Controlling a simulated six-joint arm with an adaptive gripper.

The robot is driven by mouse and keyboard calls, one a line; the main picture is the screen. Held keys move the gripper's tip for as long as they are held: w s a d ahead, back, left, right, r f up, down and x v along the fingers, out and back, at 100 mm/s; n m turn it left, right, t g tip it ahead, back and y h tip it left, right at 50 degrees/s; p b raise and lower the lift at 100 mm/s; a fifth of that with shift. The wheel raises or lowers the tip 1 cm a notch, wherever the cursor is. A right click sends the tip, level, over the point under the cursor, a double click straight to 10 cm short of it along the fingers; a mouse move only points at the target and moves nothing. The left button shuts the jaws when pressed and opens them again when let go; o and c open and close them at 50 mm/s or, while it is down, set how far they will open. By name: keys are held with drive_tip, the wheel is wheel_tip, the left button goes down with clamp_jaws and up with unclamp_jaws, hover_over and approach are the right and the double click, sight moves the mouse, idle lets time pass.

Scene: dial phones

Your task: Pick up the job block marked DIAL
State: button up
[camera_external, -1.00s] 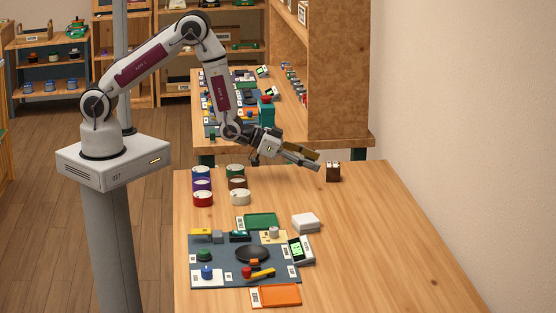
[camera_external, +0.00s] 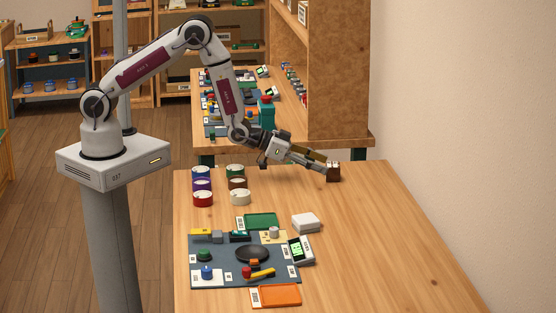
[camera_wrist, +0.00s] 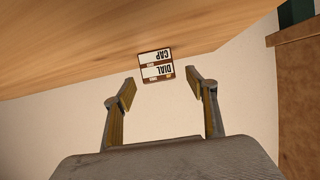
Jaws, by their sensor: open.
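The job block marked DIAL (camera_wrist: 158,72) shows in the wrist view as a small brown block with a white label, its lettering upside down. It sits just beyond the gap between the fingertips of my gripper (camera_wrist: 161,85), roughly centred. A second label marked CAP (camera_wrist: 154,56) lies right against it on the far side; I cannot tell if they are touching. In the external view the brown blocks (camera_external: 334,174) stand on the table, and my gripper (camera_external: 327,169) reaches them from the left, partly covering them. My gripper is open and empty.
The wooden table (camera_external: 400,240) is clear to the right. Several coloured round pieces (camera_external: 203,198) stand left of the blocks. A grey mat (camera_external: 225,268) with parts, a green tray (camera_external: 260,221), a white box (camera_external: 305,222) and an orange tray (camera_external: 276,295) lie nearer the camera.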

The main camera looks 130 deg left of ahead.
sight(334, 168)
drive_tip(key=shift+x, duration=2.6)
drive_tip(key=shift+r, duration=0.1)
drive_tip(key=shift+c, duration=0.4)
drive_tip(key=shift+w, duration=0.1)
drive_tip(key=c, duration=1.2)
